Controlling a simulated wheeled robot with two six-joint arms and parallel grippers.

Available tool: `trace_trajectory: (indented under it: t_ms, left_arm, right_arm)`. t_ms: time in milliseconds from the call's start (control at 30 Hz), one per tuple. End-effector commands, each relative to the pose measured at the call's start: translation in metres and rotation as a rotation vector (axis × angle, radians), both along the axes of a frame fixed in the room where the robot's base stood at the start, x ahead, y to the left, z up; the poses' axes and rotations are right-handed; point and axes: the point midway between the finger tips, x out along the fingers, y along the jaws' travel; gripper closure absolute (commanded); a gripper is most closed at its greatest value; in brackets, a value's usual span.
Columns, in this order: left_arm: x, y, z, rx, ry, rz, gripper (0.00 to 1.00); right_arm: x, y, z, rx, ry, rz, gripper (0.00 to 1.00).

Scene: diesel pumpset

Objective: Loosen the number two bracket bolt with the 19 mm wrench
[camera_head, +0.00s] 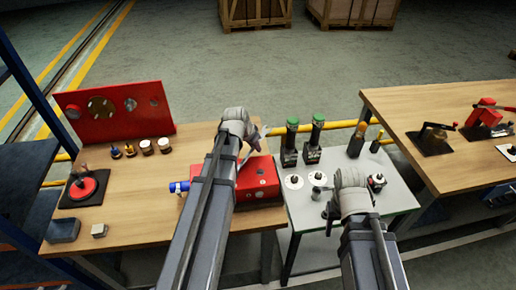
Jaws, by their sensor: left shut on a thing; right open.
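My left gripper (247,150) is above the block's back left part, shut on a thin grey tool, mostly hidden by the wrist. I cannot tell its size, or whether it touches a bolt. No bolt number is readable. My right gripper (330,213) is open over the grey table (296,213), near a small grey round fitting (317,179).
Green-topped levers (291,142) and an orange-handled lever (357,141) stand at the grey table's back. A red panel (115,112) stands on the left table (140,215). The right wooden table (400,104) carries a red device (486,118). Crates (255,13) stand behind.

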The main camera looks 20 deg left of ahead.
Motion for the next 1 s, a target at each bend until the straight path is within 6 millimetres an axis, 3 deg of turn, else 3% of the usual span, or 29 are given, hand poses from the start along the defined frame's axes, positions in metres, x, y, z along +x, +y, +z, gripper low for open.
trace_trajectory:
  t_ms: [767, 1000]
  left_arm:
    - [0.000, -0.001, 0.012, 0.001, 0.000, -0.004, 1.00]
    - [-0.005, -0.016, 0.013, -0.005, -0.011, -0.123, 1.00]
  right_arm:
    - [0.000, 0.000, 0.011, 0.000, 0.000, 0.001, 0.50]
    - [0.000, 0.000, 0.012, 0.000, 0.000, 0.000, 0.50]
